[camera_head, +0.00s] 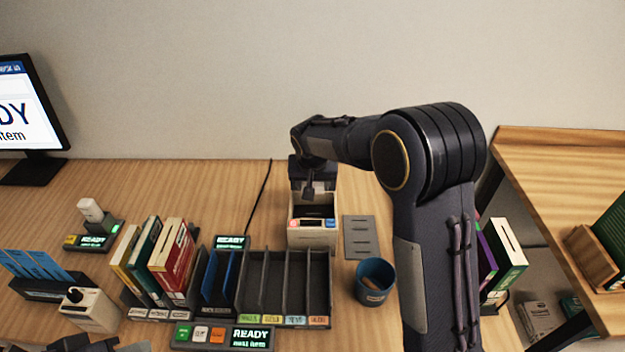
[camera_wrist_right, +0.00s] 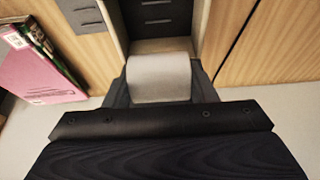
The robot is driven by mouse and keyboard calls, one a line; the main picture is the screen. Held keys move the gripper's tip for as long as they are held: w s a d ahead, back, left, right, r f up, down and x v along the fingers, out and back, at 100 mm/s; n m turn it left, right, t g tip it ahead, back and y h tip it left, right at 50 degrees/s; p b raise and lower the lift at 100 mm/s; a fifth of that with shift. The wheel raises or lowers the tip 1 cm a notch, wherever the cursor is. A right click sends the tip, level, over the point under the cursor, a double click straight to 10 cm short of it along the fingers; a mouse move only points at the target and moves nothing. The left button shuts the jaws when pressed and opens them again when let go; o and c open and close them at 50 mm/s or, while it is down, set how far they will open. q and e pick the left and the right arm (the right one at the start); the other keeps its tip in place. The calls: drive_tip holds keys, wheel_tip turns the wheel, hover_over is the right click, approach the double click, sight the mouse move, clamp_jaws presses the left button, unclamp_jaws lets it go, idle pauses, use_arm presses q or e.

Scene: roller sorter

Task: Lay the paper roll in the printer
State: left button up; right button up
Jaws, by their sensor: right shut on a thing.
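The printer (camera_head: 312,238) is a small cream box on the desk with an open dark bay on top and coloured buttons at its front. My right gripper (camera_head: 309,192) is over the back part of the printer, pointing down. The white paper roll (camera_wrist_right: 158,78) is between its dark fingers in the right wrist view, and the gripper is shut on it. In the head view the roll is hidden by the gripper, so I cannot tell whether it touches the bay.
A grey slotted plate (camera_head: 362,237) lies right of the printer, with a blue cup (camera_head: 375,281) in front of it. A dark divided sorter (camera_head: 284,286) stands close at front left. Upright books (camera_head: 170,255) stand further left. My right arm hides part of the right side.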

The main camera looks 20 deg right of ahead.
drive_tip(key=shift+f+b, duration=3.65)
drive_tip(key=shift+f, duration=1.5)
drive_tip(key=o, duration=1.1)
drive_tip(key=shift+r, duration=0.1)
drive_tip(key=v, duration=0.7)
drive_tip(key=shift+s+r, duration=0.15)
drive_tip(key=shift+r, duration=0.15)
